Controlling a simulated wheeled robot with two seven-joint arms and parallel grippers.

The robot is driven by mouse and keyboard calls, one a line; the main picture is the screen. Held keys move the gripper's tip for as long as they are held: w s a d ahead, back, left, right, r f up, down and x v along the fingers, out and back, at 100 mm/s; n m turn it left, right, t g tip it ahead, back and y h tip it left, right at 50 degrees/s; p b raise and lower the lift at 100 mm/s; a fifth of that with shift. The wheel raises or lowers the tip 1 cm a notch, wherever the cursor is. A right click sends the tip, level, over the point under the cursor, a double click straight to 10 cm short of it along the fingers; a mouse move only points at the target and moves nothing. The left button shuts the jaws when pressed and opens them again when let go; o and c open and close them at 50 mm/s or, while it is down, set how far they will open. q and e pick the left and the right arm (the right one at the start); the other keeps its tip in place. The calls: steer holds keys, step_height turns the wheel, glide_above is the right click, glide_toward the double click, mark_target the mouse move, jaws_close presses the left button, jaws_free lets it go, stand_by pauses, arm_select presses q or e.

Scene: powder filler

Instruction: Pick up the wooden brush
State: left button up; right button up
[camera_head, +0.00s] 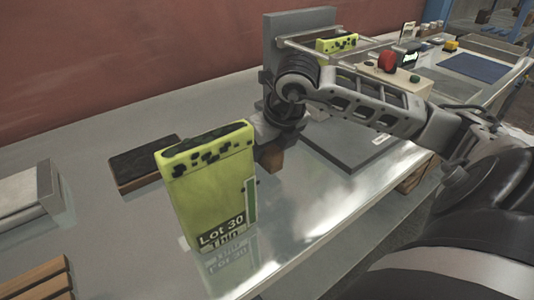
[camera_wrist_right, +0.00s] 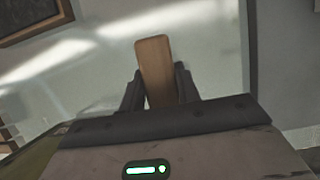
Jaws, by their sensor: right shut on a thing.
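My right gripper (camera_head: 268,150) is over the metal table, just behind and right of the yellow-green Lot 30 container. It is shut on the wooden brush (camera_head: 272,157), a brown piece partly hidden by the gripper and the container. In the right wrist view, the flat wooden part of the brush (camera_wrist_right: 155,68) stands out between the two dark fingers (camera_wrist_right: 158,88). Its bristles do not show. I cannot tell whether the brush touches the table. My left gripper is not in view.
The Lot 30 container (camera_head: 208,185) stands close to my right gripper. A wood-framed dark tray (camera_head: 145,166) lies behind it to the left. The shiny table front (camera_head: 310,215) is clear.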

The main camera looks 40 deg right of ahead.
arm_select(q)
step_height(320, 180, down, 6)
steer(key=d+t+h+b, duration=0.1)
steer(key=b, duration=1.2)
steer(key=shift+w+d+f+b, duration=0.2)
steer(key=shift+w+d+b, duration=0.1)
steer(key=shift+b, duration=0.1)
arm_select(e)
steer(key=s+d+r, duration=0.1)
steer(key=s+r, duration=1)
steer(key=s, duration=0.3)
steer(key=shift+d, duration=0.3)
steer(key=shift+r, duration=0.1)
